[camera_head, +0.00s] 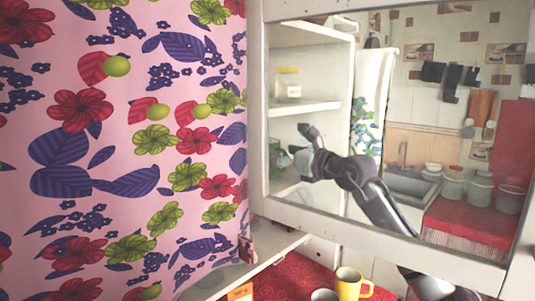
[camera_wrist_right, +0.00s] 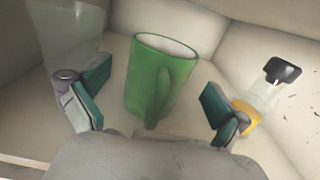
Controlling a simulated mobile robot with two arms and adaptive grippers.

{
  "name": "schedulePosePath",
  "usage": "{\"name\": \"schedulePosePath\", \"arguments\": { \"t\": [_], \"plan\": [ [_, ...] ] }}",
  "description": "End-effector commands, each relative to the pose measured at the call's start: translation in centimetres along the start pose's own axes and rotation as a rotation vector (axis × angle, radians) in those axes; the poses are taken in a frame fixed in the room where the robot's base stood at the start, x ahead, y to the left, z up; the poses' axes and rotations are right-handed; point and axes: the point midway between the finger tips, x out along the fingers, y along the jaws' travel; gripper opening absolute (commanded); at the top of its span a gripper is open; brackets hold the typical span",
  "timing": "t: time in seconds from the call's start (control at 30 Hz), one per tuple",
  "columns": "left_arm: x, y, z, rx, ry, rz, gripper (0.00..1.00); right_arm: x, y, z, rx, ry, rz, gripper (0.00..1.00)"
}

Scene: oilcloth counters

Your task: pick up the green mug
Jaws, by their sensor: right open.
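The green mug (camera_wrist_right: 146,76) stands upright on a pale shelf in the right wrist view, with its handle turned toward my right gripper (camera_wrist_right: 155,84). The gripper is open, with one finger on each side of the mug and visible gaps between the pads and the mug. In the head view, my right gripper (camera_head: 308,152) is inside the white shelf unit, at a lower compartment. A small green patch at its left may be the mug, but I cannot tell. My left gripper is not in view.
In the head view, a jar (camera_head: 288,86) stands on the shelf above. A yellow mug (camera_head: 348,285) is on the red surface below. A floral curtain (camera_head: 120,150) fills the left.

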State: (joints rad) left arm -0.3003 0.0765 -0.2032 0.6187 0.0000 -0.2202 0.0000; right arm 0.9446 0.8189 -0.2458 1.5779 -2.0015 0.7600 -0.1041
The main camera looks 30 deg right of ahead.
Motion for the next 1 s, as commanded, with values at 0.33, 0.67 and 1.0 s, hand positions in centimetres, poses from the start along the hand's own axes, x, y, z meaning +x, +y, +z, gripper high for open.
{"name": "schedulePosePath", "arguments": {
  "t": [0.33, 0.67, 1.0],
  "plan": [
    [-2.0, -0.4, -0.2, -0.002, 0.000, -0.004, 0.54, 3.0, -0.1, 0.2, 0.000, -0.001, -0.001, 1.00],
    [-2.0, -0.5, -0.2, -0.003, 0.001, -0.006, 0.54, 2.9, -0.1, 0.1, 0.000, -0.001, 0.000, 0.68],
    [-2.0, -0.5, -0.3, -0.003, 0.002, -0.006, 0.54, 2.9, -0.1, 0.3, 0.000, -0.004, 0.000, 0.31]
  ]
}}
